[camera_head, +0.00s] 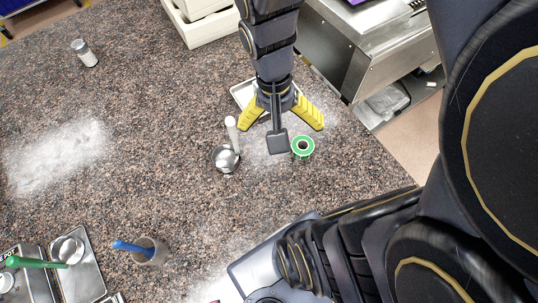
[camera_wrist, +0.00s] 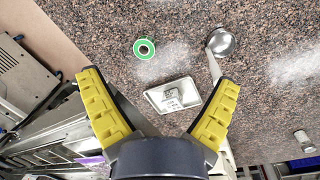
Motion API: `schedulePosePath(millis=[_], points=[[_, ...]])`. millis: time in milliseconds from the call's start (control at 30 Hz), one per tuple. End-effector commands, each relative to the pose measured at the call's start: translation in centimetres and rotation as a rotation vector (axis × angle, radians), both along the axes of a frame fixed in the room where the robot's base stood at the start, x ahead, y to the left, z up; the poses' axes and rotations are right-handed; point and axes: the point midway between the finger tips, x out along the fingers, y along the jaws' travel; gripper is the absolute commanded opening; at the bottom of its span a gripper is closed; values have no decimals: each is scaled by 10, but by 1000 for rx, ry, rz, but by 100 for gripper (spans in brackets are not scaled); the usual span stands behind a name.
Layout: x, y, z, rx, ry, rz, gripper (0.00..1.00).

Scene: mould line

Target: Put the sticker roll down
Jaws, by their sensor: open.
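The sticker roll (camera_head: 303,147) is a green ring with a pale rim and a hole. It lies on the speckled counter near the right edge, just beyond my gripper's right fingertip in the head view. In the wrist view the roll (camera_wrist: 144,49) lies ahead of the fingers, apart from both. My gripper (camera_head: 281,126) has its yellow fingers spread wide, with nothing held between them. The wrist view shows the open fingers (camera_wrist: 160,79) too.
A ladle (camera_head: 226,159) lies left of the roll. A small shallow tray (camera_wrist: 157,98) with something grey in it sits under my gripper. The counter's left middle is free.

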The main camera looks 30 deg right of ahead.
Motion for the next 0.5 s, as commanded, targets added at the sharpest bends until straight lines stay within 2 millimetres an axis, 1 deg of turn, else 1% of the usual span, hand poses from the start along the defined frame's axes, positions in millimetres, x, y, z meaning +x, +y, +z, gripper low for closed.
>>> schedulePosePath(millis=[33, 100, 200, 333, 500], points=[[-10, 17, 15, 17, 2, 129, 91], [-26, 36, 31, 48, 18, 286, 91], [-47, 54, 47, 85, 29, 464, 91], [-64, 68, 57, 123, 39, 601, 91], [-70, 71, 59, 136, 46, 643, 91]])
